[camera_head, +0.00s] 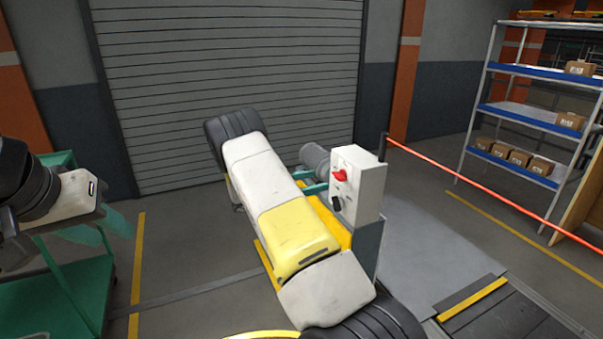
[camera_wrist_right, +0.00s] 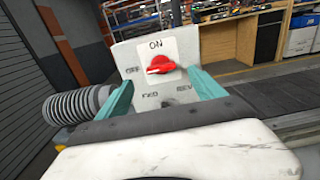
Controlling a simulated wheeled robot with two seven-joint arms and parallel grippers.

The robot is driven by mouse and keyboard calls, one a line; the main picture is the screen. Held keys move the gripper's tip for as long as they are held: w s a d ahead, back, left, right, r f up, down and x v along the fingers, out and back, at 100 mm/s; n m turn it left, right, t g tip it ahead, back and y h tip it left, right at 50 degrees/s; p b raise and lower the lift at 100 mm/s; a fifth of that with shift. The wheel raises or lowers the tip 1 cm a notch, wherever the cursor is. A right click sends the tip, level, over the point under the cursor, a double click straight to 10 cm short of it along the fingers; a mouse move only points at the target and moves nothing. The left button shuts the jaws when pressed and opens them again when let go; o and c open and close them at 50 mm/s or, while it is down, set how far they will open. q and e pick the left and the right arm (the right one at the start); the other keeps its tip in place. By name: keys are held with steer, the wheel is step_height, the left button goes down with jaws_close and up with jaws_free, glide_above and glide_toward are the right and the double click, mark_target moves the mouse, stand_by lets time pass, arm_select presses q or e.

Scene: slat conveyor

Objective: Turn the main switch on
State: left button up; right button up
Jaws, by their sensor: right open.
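The grey control box (camera_head: 367,182) has a red main switch (camera_head: 339,175) above a black knob (camera_head: 336,203). In the right wrist view the red switch (camera_wrist_right: 160,65) sits below the ON label, its handle pointing left towards OFF. My right gripper (camera_head: 322,180) is open at the box face. Its teal fingers stand either side of the switch in the wrist view (camera_wrist_right: 161,82); I cannot tell whether they touch it. My left gripper (camera_head: 98,228) hangs at the far left, its opening unclear.
A ribbed grey cylinder (camera_wrist_right: 75,105) stands left of the box. A red-orange bar (camera_head: 470,180) runs right from behind the box. A green cart (camera_head: 75,290) is at the left. Shelves with cartons (camera_head: 515,157) stand at the right. A grey shutter (camera_head: 230,70) closes the back.

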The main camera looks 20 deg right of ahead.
mark_target(335, 176)
steer(key=d, duration=0.7)
steer(key=shift+w+d, duration=0.3)
